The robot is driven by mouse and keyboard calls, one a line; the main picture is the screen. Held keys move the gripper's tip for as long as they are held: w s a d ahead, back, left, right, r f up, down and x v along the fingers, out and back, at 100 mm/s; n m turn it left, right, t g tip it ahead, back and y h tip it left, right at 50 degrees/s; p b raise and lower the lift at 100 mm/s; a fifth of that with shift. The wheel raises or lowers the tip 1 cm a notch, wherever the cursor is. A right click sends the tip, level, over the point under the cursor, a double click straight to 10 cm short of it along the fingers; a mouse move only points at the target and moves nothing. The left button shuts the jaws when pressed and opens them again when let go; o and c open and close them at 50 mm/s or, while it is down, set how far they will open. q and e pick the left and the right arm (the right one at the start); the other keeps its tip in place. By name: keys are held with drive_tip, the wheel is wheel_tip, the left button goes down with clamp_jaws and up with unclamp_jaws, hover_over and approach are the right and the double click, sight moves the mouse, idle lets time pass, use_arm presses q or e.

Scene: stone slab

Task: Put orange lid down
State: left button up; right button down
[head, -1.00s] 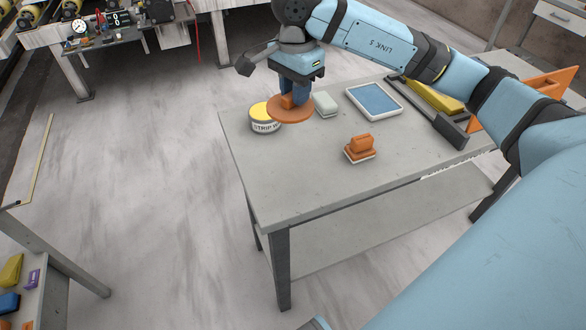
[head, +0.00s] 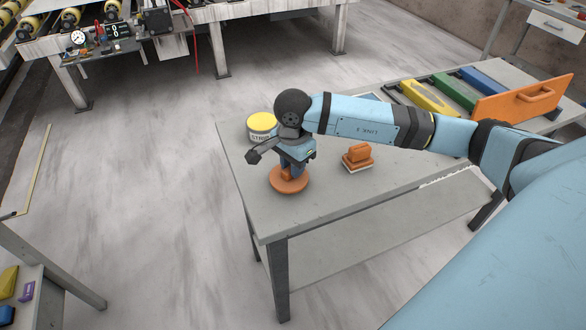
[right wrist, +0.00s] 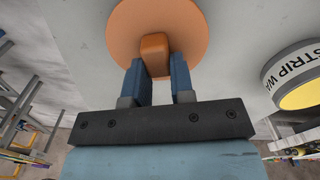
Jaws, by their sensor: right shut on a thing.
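The orange lid (head: 288,181) is a round disc with a block-shaped handle. It is at the front left part of the grey table (head: 330,195), and I cannot tell whether it touches the top. My right gripper (head: 289,170) is shut on the lid's handle from above. In the right wrist view the two blue fingers (right wrist: 155,75) stand on either side of the handle, with the orange disc (right wrist: 190,30) beyond them. My left gripper is not in view.
An open tin with yellow contents (head: 261,125) stands behind the lid; its label also shows in the right wrist view (right wrist: 295,72). An orange-handled block (head: 358,157) sits to the right. The table's front middle is clear.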

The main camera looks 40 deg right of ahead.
drive_tip(key=shift+f, duration=0.9)
drive_tip(key=c, duration=1)
unclamp_jaws()
drive_tip(key=shift+f, duration=0.1)
